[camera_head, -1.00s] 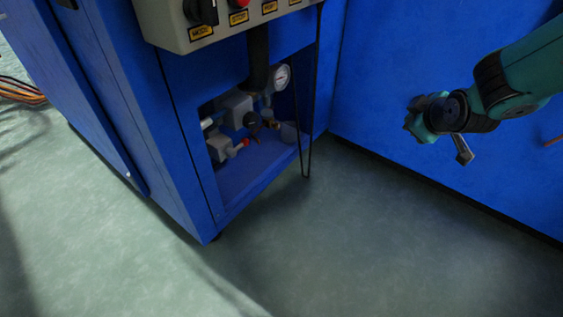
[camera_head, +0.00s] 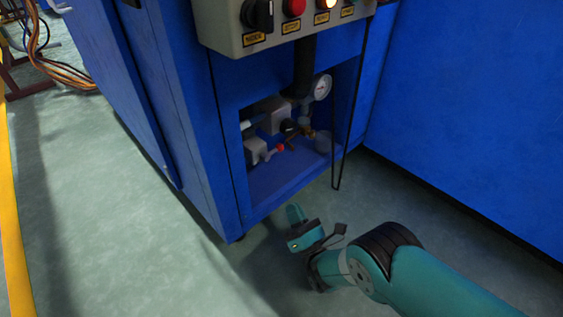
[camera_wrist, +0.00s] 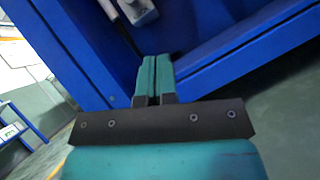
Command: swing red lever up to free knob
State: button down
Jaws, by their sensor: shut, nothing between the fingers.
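A small lever with a red tip (camera_head: 280,147) sticks out to the right of a grey valve block (camera_head: 256,150) inside the open recess of the blue cabinet. A dark knob (camera_head: 289,127) sits near it, beside another grey box; I cannot tell how the lever bears on it. My gripper (camera_head: 294,212) is in front of and below the recess, apart from the lever. In the wrist view its two teal fingers (camera_wrist: 154,75) are together with nothing between them. A grey part (camera_wrist: 138,12) shows at the top of the wrist view; the red tip does not show there.
The recess's blue lower edge (camera_head: 290,198) lies between my gripper and the valve parts. A pressure gauge (camera_head: 321,87) and a thin black loop (camera_head: 338,165) are at the right. A control panel (camera_head: 285,30) overhangs the recess. The green floor (camera_head: 130,220) at the left is clear.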

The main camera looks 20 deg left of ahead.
aim_at(273, 152)
jog(key=shift+w, duration=0.1)
jog(key=b+x, duration=0.7)
jog(key=x, duration=0.3)
jog(key=shift+w+a+f, duration=0.1)
jog(key=shift+f, duration=0.05)
jog(key=shift+w+r+b, duration=0.25)
jog(key=shift+r, duration=0.35)
jog(key=shift+w+r+b, duration=0.25)
jog(key=shift+r, duration=0.35)
jog(key=shift+w+r, duration=0.15)
jog(key=shift+r, duration=0.15)
jog(key=shift+w+r, duration=0.15)
jog(key=shift+r, duration=0.3)
